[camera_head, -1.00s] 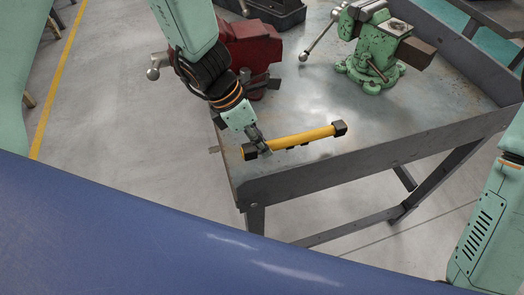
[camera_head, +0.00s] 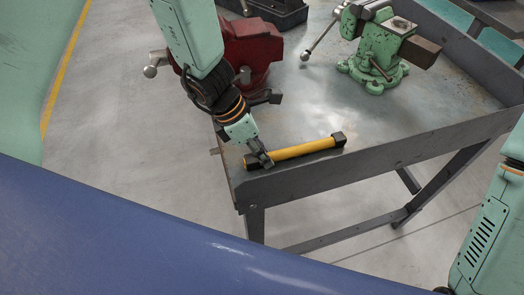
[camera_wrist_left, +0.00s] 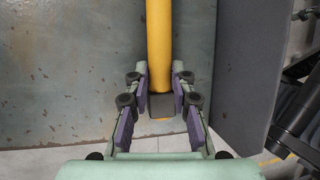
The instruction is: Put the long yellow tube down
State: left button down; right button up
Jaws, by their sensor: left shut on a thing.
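The long yellow tube (camera_head: 303,150) with black ends is at the near edge of the metal workbench (camera_head: 300,105), just inside its front rim. It looks to be lying on the bench top or very close to it. My left gripper (camera_head: 262,160) is shut on the tube near its left end. In the left wrist view the yellow tube (camera_wrist_left: 159,45) runs away between the fingers of my left gripper (camera_wrist_left: 160,88), with its dark end cap nearest. My right arm shows at the right edge of the head view, but its gripper is out of view.
A red vise (camera_head: 250,50) stands close behind my left gripper. A green vise (camera_head: 378,55) stands farther back on the bench. A dark tray (camera_head: 270,12) is at the back. The bench's middle is clear. Raised rims line its front and right.

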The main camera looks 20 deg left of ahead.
pick_arm(q)
jog(key=c, duration=1.3)
grip_release()
jog(key=shift+s+a+r, duration=0.1)
jog(key=shift+s, duration=0.05)
jog(key=shift+o, duration=0.8)
jog(key=shift+r+p, duration=0.3)
jog(key=shift+p, duration=0.05)
jog(key=p+v, duration=0.5)
jog(key=v, duration=0.7)
jog(key=shift+r+p, duration=0.3)
jog(key=shift+p, duration=0.05)
